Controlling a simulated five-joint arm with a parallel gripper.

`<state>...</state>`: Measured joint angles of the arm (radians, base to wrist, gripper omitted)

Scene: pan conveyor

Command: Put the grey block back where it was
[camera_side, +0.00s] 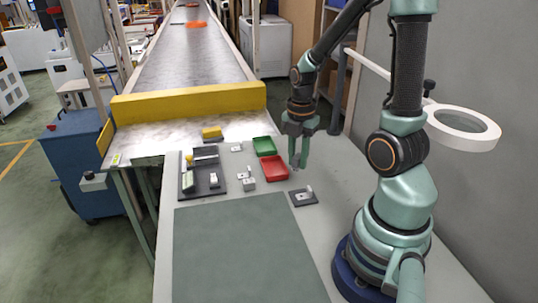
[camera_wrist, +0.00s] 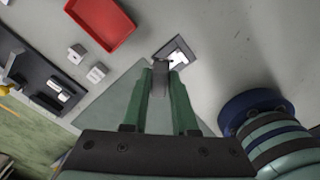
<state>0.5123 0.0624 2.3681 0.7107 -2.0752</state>
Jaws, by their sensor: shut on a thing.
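My gripper (camera_side: 297,164) hangs above the table, just right of the red tray and behind the small dark plate. In the wrist view my gripper (camera_wrist: 160,85) is shut on a grey block (camera_wrist: 159,77), which sits between the fingertips. In the side view the block is too small and too covered by the fingers to make out clearly. The small dark plate (camera_side: 303,197) carries a light part and a short upright piece. It also shows in the wrist view (camera_wrist: 186,43), just beyond the fingertips, partly hidden by them and the block.
A red tray (camera_side: 273,175) and a green tray (camera_side: 264,146) stand left of my gripper. Small light blocks (camera_side: 249,184) lie beside a dark tray (camera_side: 203,194) holding several pieces. A yellow block (camera_side: 211,133) lies behind. The green mat (camera_side: 245,250) in front is bare.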

